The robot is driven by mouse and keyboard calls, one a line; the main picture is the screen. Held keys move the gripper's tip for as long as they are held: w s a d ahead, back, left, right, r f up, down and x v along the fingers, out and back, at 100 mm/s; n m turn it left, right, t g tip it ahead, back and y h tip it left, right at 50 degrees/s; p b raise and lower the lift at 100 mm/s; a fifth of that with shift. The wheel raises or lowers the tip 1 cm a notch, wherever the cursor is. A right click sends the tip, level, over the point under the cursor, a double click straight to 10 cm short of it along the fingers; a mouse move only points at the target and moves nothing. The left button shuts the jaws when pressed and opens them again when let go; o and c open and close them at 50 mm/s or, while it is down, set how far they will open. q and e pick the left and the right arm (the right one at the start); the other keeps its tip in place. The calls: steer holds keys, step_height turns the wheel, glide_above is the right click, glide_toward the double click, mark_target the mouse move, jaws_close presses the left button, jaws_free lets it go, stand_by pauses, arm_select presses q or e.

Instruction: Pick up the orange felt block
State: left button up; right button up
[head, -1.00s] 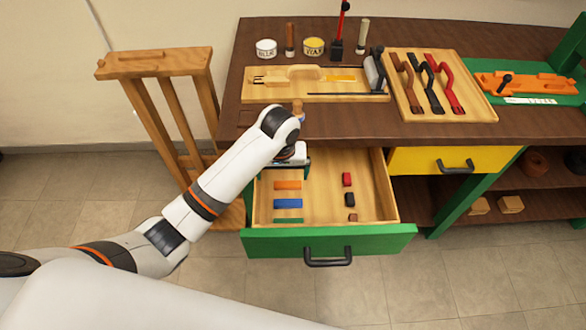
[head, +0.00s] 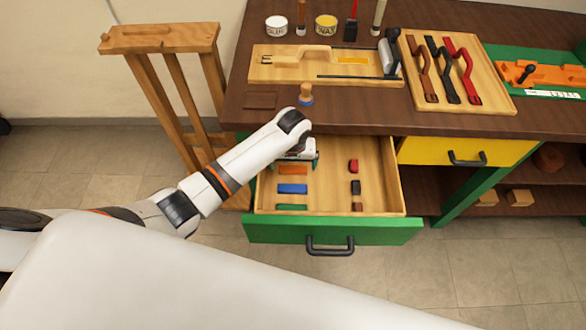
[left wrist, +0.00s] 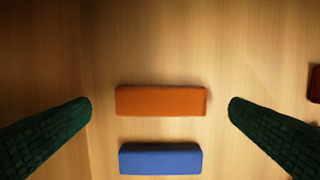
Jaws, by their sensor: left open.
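The orange felt block (head: 293,170) lies flat in the open green-fronted drawer (head: 330,231), at the back of the left column of blocks. In the left wrist view the orange block (left wrist: 161,101) lies between and slightly beyond the lines of the two green fingertips, with clear room on both sides. My left gripper (head: 298,157) is open and empty, over the back left of the drawer. In the left wrist view its fingers stand wide apart, touching nothing. My right gripper is not in view.
A blue block (head: 292,188) lies just in front of the orange one, with a green block (head: 292,207) before it. A red block (head: 353,166), a black block (head: 355,187) and a brown block (head: 357,207) lie to the right. The workbench top (head: 360,117) overhangs the drawer's back.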

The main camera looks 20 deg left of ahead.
mark_target(293, 170)
arm_select(q)
step_height(293, 170, down, 2)
steer(key=shift+w+f, duration=0.15)
steer(key=shift+f, duration=0.05)
steer(key=c, duration=1.2)
steer(key=shift+c, duration=0.2)
steer(key=shift+r, duration=0.15)
